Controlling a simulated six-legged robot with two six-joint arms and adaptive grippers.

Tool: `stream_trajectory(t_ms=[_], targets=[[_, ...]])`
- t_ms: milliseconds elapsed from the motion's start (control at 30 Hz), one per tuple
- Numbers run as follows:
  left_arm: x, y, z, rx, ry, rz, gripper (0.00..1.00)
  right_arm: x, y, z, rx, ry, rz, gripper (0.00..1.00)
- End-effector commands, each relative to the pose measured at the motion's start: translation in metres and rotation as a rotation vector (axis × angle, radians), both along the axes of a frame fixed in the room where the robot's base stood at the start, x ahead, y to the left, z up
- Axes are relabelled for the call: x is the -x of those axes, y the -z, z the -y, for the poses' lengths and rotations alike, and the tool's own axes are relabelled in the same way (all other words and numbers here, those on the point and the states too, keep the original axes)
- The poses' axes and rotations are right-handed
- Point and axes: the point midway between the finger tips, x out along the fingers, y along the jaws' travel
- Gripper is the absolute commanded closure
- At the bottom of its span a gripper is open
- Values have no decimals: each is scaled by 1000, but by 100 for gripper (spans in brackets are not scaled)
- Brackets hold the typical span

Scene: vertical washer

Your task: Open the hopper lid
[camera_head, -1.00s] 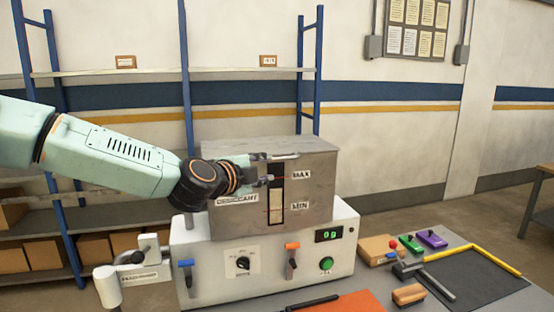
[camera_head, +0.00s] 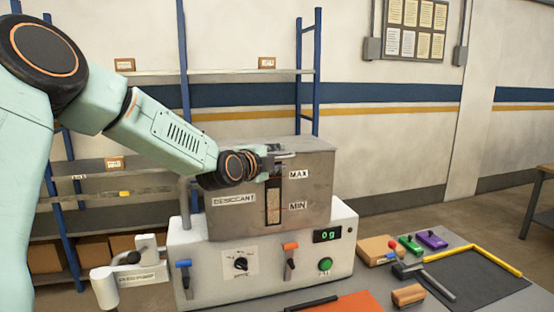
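The grey metal hopper (camera_head: 230,219) is labelled DESICCANT and has a level window marked MAX and MIN. It sits on a white machine base. Its lid (camera_head: 305,144) lies flat and closed on top. My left gripper (camera_head: 275,160) is at the upper front of the hopper, just above the window, with its fingers near the lid's front edge. The fingers are small and partly hidden by the wrist, so I cannot tell their opening or any contact. My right gripper is not in view.
The white base (camera_head: 210,265) carries a blue lever (camera_head: 184,266), a knob (camera_head: 241,264), an orange lever (camera_head: 290,252), a green button (camera_head: 325,265) and a display reading 0g. Tools and a dark mat (camera_head: 475,280) lie to the right. A shelf rack (camera_head: 183,90) stands behind.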

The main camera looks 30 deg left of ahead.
Motion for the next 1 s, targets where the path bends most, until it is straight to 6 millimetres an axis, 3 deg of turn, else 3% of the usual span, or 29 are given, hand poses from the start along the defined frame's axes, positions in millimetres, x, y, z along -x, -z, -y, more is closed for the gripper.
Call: stream_trajectory(t_ms=[300, 700, 1000], targets=[[-2, 0, 0, 1, 0, 0, 66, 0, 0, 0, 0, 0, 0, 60], [-2, 0, 0, 1, 0, 0, 99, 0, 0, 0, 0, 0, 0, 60], [-2, 1, 0, 2, 0, -1, 100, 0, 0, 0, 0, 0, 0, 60]])
